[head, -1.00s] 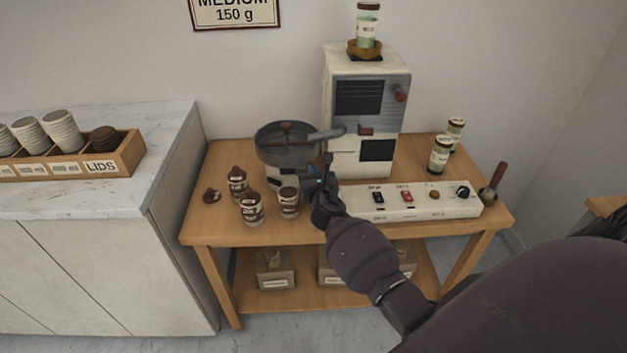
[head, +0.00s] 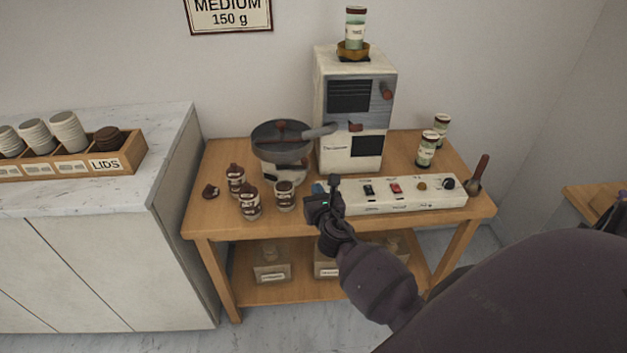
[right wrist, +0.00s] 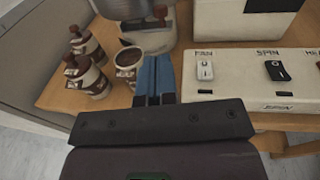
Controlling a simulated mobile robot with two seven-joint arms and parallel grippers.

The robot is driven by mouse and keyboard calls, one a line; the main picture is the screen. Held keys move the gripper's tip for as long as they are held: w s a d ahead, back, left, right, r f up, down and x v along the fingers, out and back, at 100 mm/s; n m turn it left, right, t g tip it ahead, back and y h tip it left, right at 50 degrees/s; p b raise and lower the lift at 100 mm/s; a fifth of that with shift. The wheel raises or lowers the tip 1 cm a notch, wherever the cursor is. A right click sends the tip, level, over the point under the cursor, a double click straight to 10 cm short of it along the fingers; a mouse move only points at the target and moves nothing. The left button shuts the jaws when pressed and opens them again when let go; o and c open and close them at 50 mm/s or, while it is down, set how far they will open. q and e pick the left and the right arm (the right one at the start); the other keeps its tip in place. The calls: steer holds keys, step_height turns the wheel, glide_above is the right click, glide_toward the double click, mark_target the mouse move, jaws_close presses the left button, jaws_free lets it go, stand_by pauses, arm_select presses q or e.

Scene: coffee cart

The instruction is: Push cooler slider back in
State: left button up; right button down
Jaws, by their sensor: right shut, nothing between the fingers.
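The cooler (head: 282,150) is a round grey pan on a pale base, left of the white roaster, with a grey chute over its rim. Its lower front shows at the top of the right wrist view (right wrist: 152,42). My right gripper (head: 319,188) is in front of the cooler, between a brown-and-white jar and the control box. Its blue fingers (right wrist: 155,76) are shut with nothing between them, and seem apart from the cooler. My left gripper is not in view.
The control box (head: 405,196) with switches is close to the right of my gripper. Several small jars (head: 250,205) stand close on its left. The white roaster (head: 355,120) stands behind. The wooden table's (head: 222,219) front left is clear.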

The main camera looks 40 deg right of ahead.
steer(key=shift+v, duration=1.2)
steer(key=s+a+f+m+g+y, duration=0.1)
steer(key=s+a+f+m+y, duration=0.1)
steer(key=s+m, duration=0.6)
steer(key=s+a+f+m+g+y, duration=0.2)
steer(key=s+a+f+m, duration=0.3)
steer(key=s+m, duration=0.3)
steer(key=s+a+f+m+g+y, duration=0.1)
steer(key=s+a+f+m+y, duration=0.1)
steer(key=s+m, duration=0.6)
steer(key=a+f+m, duration=0.1)
steer(key=m, duration=0.5)
steer(key=shift+s+a+f+m+g, duration=0.25)
steer(key=shift+s+f+m+g, duration=0.05)
steer(key=shift+s+g, duration=0.1)
